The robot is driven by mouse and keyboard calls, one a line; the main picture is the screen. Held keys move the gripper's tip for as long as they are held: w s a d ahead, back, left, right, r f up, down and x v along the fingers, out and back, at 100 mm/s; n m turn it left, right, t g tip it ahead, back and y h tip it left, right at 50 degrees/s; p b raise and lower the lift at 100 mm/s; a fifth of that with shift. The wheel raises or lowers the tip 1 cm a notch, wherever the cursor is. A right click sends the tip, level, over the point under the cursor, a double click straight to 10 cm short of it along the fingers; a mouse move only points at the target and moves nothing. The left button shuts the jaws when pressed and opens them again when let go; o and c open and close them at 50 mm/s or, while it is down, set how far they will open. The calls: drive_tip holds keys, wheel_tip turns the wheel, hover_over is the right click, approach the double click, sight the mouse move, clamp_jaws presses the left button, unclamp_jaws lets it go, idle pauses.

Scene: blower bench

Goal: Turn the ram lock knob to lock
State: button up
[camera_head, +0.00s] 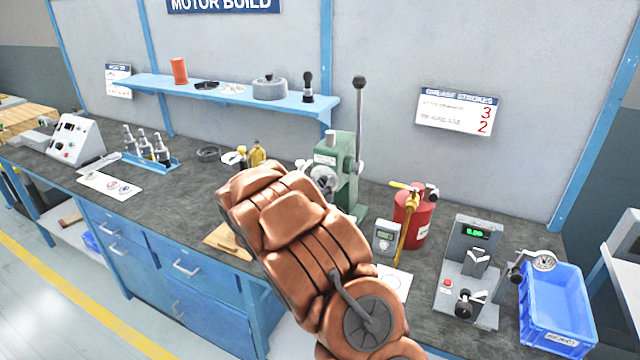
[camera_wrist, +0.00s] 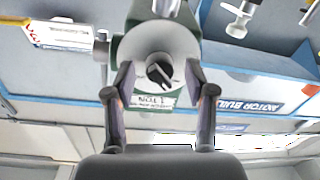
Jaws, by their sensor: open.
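The green press (camera_head: 345,160) stands on the bench, with a long black-knobbed lever rising at its right. Its round pale disc (camera_head: 323,178) faces my arm. In the wrist view, which is upside down, a small dark knob (camera_wrist: 160,70) with a pale mark sits at the middle of the disc. My gripper (camera_wrist: 159,77) is open, one finger on each side of the knob. Gaps show between the fingers and the knob, so it is not clasped. A "1 TON" label (camera_wrist: 153,100) shows on the press. In the head view, my copper arm hides the gripper and the press's lower front.
A red canister (camera_head: 413,218) with a yellow fitting and a small grey gauge box (camera_head: 387,237) stand right of the press. Farther right are a grey display stand (camera_head: 472,260) and a blue bin (camera_head: 556,312). A blue shelf (camera_head: 215,88) hangs above. Small bottles (camera_head: 257,153) stand left of the press.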

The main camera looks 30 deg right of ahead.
drive_tip(key=shift+c, duration=0.3)
clamp_jaws()
drive_tip(key=shift+f+m+b, duration=0.2)
drive_tip(key=shift+m+b, duration=0.1)
drive_tip(key=shift+b, duration=0.55)
drive_tip(key=m+b, duration=0.4)
drive_tip(key=b, duration=0.2)
drive_tip(key=m+b, duration=0.5)
drive_tip(key=b, duration=0.2)
drive_tip(key=m+b, duration=0.4)
drive_tip(key=b, duration=0.2)
drive_tip(key=shift+f+m+h, duration=0.25)
drive_tip(key=shift+m+h, duration=0.15)
drive_tip(key=m+b, duration=0.4)
drive_tip(key=shift+r, duration=0.3)
